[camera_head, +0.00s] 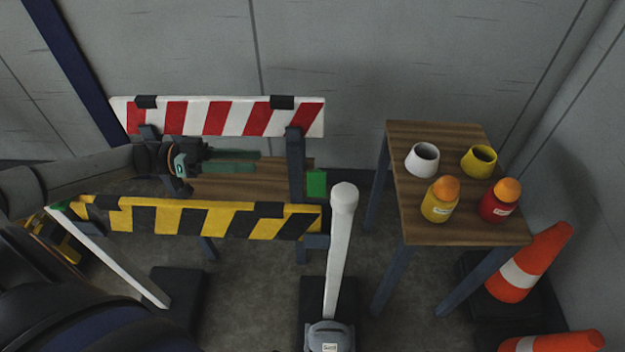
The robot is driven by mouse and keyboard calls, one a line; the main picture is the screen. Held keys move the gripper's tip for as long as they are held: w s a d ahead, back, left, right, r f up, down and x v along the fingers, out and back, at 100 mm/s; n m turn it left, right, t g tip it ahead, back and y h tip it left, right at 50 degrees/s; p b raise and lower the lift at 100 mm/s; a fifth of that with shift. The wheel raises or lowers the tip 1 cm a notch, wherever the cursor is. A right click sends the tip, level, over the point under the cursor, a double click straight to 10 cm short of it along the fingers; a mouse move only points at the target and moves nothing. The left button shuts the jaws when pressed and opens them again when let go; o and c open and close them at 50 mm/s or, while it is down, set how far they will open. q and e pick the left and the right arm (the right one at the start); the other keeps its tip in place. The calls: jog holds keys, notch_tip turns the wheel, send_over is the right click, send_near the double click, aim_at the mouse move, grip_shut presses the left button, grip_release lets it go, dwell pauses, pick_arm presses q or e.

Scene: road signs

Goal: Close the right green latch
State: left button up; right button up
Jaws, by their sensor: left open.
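The right green latch (316,183) is a small green block at the right end of the barrier frame, beside the blue-grey upright post. My left gripper (256,161) reaches in from the left above the wooden shelf, between the two striped boards. Its fingers point right, are open and empty, and stop short of the post and the latch. Another green piece (59,206) shows at the left end of the yellow-black board. My right gripper is out of view.
The red-white board (220,117) is behind and the yellow-black board (190,219) in front of my gripper. A white post (341,245) stands right of the frame. A wooden table (410,205) with cups and bottles, and orange cones (527,265), are at right.

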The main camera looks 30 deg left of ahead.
aim_at(315, 170)
pick_arm(q)
jog(key=x, duration=0.4)
jog(key=f+b+x, duration=0.1)
jog(key=x, duration=0.3)
jog(key=f+b+x, duration=0.1)
jog(key=x, duration=0.3)
jog(key=shift+w+d+f, duration=0.15)
jog(key=shift+d+f, duration=0.05)
jog(key=shift+f, duration=0.05)
jog(key=shift+a, duration=0.1)
grip_shut()
